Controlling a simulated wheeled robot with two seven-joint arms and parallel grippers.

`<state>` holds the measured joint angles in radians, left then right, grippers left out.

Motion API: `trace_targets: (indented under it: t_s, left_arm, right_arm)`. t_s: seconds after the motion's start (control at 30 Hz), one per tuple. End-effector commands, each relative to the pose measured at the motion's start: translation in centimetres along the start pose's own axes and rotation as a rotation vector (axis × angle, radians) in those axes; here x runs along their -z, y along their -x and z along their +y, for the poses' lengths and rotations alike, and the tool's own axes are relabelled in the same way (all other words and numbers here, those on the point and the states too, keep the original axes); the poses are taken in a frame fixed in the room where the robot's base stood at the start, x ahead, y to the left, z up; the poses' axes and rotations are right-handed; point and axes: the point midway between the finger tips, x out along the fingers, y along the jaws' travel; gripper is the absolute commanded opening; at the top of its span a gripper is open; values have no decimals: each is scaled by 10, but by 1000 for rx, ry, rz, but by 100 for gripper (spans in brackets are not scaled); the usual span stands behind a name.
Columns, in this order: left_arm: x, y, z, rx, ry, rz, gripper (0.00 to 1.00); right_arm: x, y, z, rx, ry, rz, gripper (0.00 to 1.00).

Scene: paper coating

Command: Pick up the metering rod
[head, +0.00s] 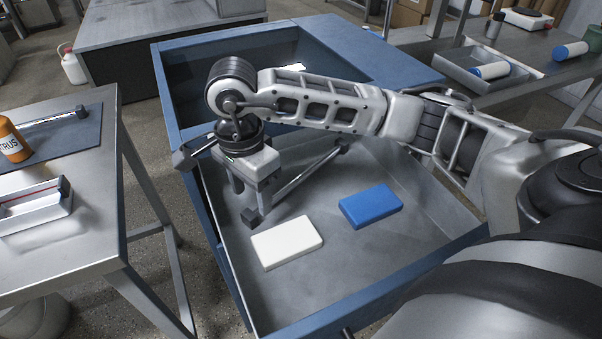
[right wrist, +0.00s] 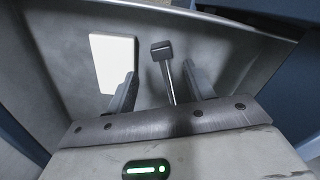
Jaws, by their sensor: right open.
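A slim silver metering rod (head: 306,172) with dark block ends lies slanted in the open grey drawer. My right gripper (head: 252,194) is over the rod's near half, pointing down, with its fingers apart. In the right wrist view the rod (right wrist: 171,82) shows between the two open fingers (right wrist: 158,90), its dark end block beyond them. I see no grip on it; the exact height of the fingers over it is hard to tell. My right wrist hides part of the rod in the head view. My left gripper is not in view.
The drawer (head: 345,290) also holds a white block (head: 287,242) and a blue block (head: 371,206), near the rod's lower end. Blue drawer walls surround them. A metal table (head: 60,262) at left bears an orange bottle (head: 12,142) and another rod on a mat.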

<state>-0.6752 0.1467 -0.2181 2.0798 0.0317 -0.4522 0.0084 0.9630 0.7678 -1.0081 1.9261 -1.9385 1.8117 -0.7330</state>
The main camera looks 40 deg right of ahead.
Motion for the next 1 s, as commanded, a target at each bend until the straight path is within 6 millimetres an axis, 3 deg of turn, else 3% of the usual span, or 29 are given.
trace_targets:
  t_s: [0.17, 0.4, 0.73, 0.9, 0.93, 1.0]
  left_arm:
    - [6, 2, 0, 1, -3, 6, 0]
    - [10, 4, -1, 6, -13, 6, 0]
    - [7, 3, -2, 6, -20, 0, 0]
    - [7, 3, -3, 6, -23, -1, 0]
    - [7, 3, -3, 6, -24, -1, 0]
    - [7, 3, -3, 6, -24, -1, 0]
  right_arm:
    - [0, -13, 0, -4, -2, 0, 53]
    - [0, -48, -3, -4, -2, 0, 53]
    - [0, -55, -3, 0, 0, 1, 53]
    - [0, -55, -3, 0, 0, 1, 5]
    - [0, -55, -3, 0, 0, 1, 0]
    - [0, -55, -4, 1, 0, 1, 0]
